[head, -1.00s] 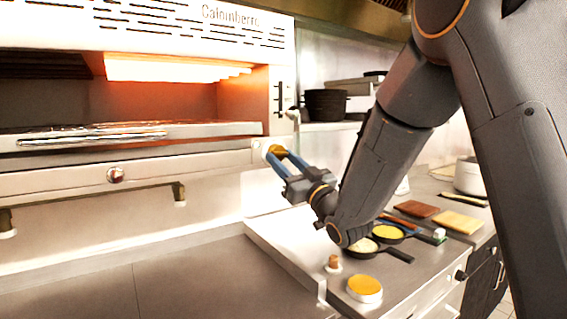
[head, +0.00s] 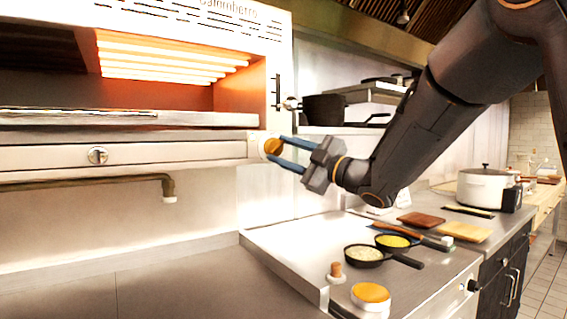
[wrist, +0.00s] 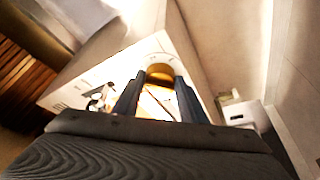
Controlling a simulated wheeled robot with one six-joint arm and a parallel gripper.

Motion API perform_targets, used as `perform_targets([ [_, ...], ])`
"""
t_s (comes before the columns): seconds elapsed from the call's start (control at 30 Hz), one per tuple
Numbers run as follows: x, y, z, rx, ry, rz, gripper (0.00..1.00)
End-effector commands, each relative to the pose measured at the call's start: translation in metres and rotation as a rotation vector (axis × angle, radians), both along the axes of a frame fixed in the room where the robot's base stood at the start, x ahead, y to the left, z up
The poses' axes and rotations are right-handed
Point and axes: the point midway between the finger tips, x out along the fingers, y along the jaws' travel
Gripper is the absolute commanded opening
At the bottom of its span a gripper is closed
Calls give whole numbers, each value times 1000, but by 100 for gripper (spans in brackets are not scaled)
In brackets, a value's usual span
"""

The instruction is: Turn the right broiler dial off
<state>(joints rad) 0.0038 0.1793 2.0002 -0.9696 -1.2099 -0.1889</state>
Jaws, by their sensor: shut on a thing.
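The right broiler dial (head: 272,146) is a round knob with an orange-brown face at the right end of the broiler's front rail. My gripper (head: 279,154) reaches it from the right, with its two blue fingers on either side of the knob, shut on it. In the wrist view the dial (wrist: 159,73) shows between the fingertips, against the white panel. The broiler (head: 130,75) glows orange on the right half of its cavity. The dial's exact angle is hard to read because the fingers cover part of it.
A second dial (head: 97,155) sits further left on the rail. Below stand two small pans (head: 364,253), a round orange-topped tub (head: 371,294) and a small corked bottle (head: 336,272). A white pot (head: 482,188) stands at the back right. The left counter is clear.

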Motion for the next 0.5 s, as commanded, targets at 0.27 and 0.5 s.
perform_targets([
  [0.27, 2, -2, 2, -220, -149, -2, 15],
  [0.5, 2, -3, 6, -403, -271, -2, 15],
])
